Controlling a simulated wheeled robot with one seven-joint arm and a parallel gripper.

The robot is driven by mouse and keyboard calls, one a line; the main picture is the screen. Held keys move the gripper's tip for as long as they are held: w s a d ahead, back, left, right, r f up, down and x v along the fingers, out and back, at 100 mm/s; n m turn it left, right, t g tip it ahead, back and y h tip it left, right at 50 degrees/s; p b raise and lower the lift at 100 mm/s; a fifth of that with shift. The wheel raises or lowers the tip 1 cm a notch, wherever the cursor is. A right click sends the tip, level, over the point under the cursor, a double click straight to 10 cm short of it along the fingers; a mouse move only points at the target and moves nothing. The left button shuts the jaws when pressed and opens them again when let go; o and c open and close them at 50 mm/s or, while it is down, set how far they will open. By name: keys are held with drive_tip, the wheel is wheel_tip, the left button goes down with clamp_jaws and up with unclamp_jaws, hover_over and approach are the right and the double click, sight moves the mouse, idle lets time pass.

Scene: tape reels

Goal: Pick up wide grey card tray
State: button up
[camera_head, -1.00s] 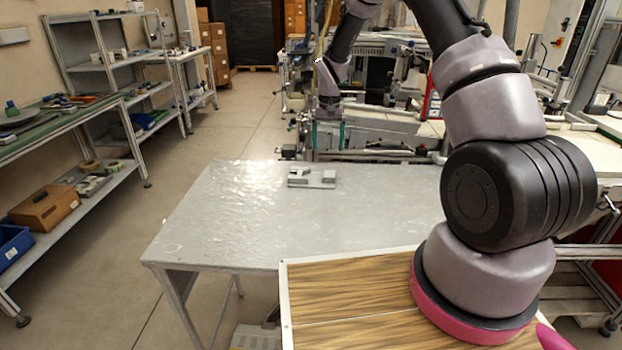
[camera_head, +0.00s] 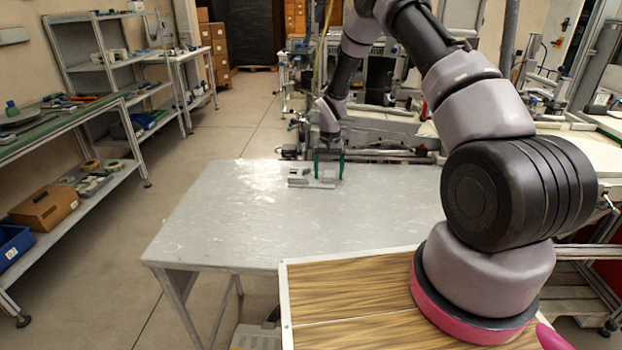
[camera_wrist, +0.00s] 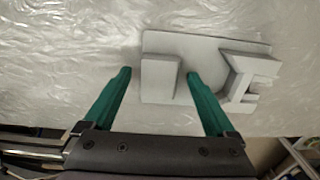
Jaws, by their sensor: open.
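The wide grey card tray (camera_head: 298,180) lies on the grey table, near its far edge. In the wrist view the tray (camera_wrist: 205,45) shows a flat back strip, a block at the left and an angular stepped part at the right. My gripper (camera_head: 328,172) is at the tray's right part in the head view. In the wrist view my gripper (camera_wrist: 158,75) has its green fingers apart, one on each side of the tray's left block (camera_wrist: 158,82). Nothing is clamped. Whether the fingers touch the block I cannot tell.
The grey table (camera_head: 260,228) is otherwise bare, with free room left of and in front of the tray. Machinery stands behind the table's far edge. A shelf (camera_head: 75,205) with boxes and tape rolls stands at the left, across a clear floor.

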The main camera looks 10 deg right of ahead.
clamp_jaws()
drive_tip(key=shift+r, duration=0.2)
